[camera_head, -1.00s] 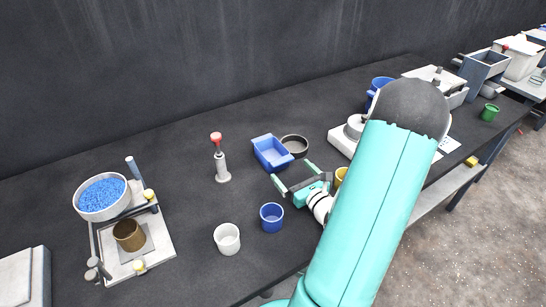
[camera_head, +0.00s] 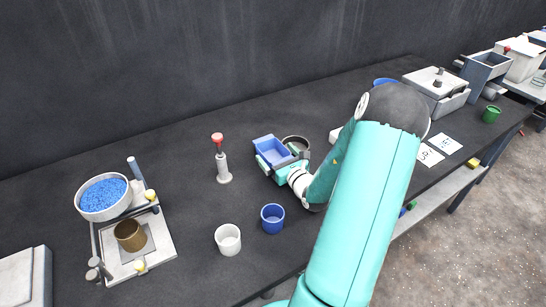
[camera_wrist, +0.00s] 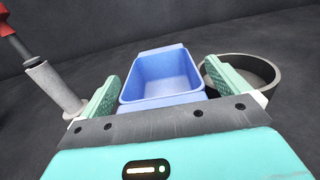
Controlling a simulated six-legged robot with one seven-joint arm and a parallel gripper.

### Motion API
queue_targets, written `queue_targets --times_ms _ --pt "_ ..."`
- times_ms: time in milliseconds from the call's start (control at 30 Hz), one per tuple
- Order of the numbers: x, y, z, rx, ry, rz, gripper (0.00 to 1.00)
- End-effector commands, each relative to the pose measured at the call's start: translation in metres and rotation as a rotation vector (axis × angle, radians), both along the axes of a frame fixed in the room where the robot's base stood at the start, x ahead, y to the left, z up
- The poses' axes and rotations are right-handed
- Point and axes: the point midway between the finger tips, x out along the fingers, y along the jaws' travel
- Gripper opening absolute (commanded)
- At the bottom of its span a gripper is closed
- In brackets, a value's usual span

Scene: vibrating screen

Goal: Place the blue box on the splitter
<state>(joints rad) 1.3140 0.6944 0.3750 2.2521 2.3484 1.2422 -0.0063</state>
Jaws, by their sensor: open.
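The blue box (camera_head: 268,146) is an open, upright rectangular tray on the dark bench, left of the middle in the head view. In the wrist view the blue box (camera_wrist: 162,78) lies straight ahead, between the two green fingers. My gripper (camera_head: 279,158) is open, with one finger at each side of the box; it also shows in the wrist view (camera_wrist: 163,80). A small gap seems to remain at the fingers, and contact cannot be told. I cannot tell for sure which device is the splitter; a grey slanted hopper unit (camera_head: 484,68) stands at the far right.
A dark round dish (camera_head: 296,143) sits right beside the box. A red-topped stand (camera_head: 222,165) is to its left. A blue cup (camera_head: 272,218) and a white cup (camera_head: 228,240) stand nearer. A sieve device with blue grains (camera_head: 103,196) is far left. A lidded grey box (camera_head: 437,92) is right.

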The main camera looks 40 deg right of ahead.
Motion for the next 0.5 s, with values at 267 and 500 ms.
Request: queue_targets --times_ms 267,500 --pt "-0.0004 -0.0001 0.0001 0.000 0.000 0.000 0.55" --pt "-0.0004 -0.0002 0.0004 0.000 0.000 0.000 0.51"
